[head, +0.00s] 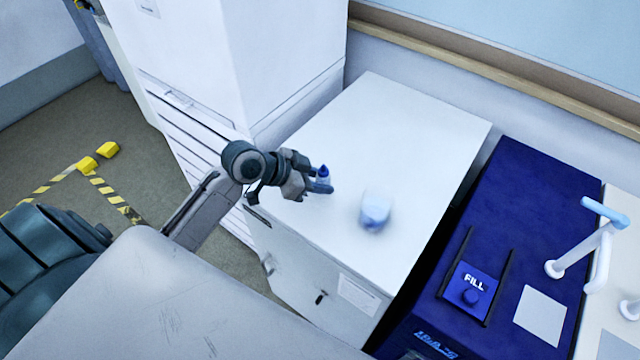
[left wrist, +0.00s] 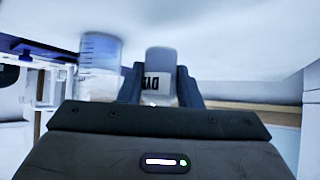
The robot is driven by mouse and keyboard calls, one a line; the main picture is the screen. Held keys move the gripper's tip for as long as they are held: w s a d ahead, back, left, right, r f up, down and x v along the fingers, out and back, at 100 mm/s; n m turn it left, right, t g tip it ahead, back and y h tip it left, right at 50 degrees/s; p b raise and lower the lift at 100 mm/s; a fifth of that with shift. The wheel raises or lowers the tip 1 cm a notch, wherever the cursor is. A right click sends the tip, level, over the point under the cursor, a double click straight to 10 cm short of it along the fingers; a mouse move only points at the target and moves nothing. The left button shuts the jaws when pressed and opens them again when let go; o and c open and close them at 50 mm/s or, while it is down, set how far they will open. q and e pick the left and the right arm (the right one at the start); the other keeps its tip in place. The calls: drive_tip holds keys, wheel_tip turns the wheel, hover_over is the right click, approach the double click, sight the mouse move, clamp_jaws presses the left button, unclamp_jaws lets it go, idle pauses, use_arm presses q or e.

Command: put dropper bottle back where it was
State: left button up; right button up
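The dropper bottle (head: 323,172) shows in the head view as a small shape with a dark blue pointed top, between the fingers of my left gripper (head: 320,186). In the left wrist view the bottle (left wrist: 160,75) is pale, with a partly hidden dark-lettered label. The fingers of my left gripper (left wrist: 160,90) lie against both its sides. The gripper is shut on the bottle, over the white cabinet top near its left edge. I cannot tell whether the bottle's base touches the surface. My right gripper is not in view.
A clear beaker (head: 375,212) stands on the white cabinet top (head: 400,130), right of my left gripper; it also shows in the left wrist view (left wrist: 98,65). A tall white unit (head: 240,60) rises behind left. A blue machine (head: 540,220) stands right. The cabinet top's back is clear.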

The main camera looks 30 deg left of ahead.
use_arm(q)
drive_tip(key=shift+w, duration=0.25)
wheel_tip(320, 180, down, 3)
drive_tip(key=shift+s+p, duration=0.1)
drive_tip(key=shift+p, duration=0.6)
drive_tip(key=shift+f, duration=0.35)
drive_tip(key=o, duration=0.5)
drive_tip(key=shift+o, duration=0.3)
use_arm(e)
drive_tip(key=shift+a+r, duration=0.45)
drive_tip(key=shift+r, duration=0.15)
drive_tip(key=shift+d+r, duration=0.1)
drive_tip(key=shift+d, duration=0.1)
